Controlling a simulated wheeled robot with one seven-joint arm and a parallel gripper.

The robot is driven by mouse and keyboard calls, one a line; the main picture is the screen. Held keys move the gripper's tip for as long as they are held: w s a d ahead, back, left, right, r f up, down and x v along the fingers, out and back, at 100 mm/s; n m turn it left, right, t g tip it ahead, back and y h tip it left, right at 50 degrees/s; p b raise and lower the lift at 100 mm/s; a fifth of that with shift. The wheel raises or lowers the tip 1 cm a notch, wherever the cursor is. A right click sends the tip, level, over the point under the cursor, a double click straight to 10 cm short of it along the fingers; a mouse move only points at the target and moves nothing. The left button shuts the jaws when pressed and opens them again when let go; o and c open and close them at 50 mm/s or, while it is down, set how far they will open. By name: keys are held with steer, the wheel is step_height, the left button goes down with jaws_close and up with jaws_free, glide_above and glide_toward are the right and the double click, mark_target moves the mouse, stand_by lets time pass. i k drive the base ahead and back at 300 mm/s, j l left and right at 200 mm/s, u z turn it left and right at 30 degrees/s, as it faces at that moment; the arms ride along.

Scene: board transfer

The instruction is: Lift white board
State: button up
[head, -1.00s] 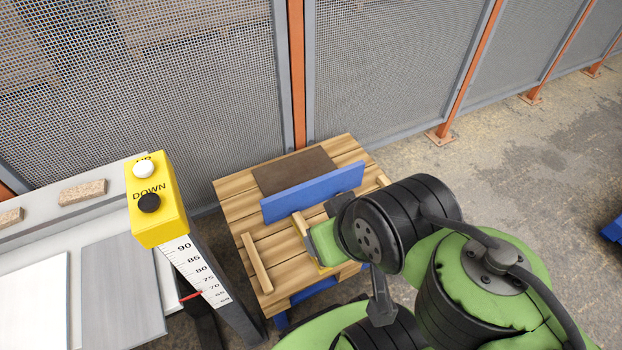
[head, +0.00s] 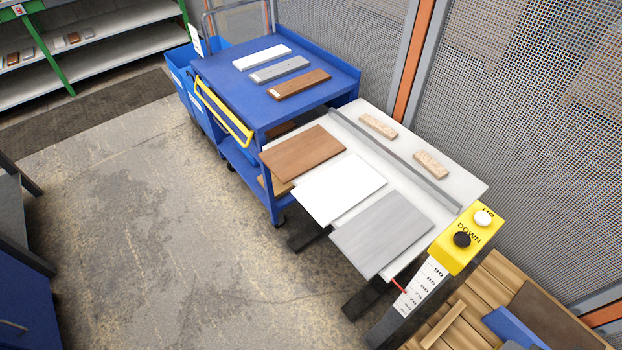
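The white board (head: 339,189) lies flat on the light grey table (head: 462,183), between a brown board (head: 302,153) on its left and a grey board (head: 383,233) on its right. Its front edge reaches the front side of the table. Nothing covers it. My gripper and arm are not in the current head view.
A blue cart (head: 222,72) with a yellow handle (head: 222,110) stands left of the table, bearing white, grey and brown strips. A yellow UP/DOWN button box (head: 468,240) stands at the table's right end. Wooden pallet (head: 470,300) at lower right. Open floor (head: 160,230) in front.

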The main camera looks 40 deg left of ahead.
mark_target(336, 189)
steer(key=u, duration=1.45)
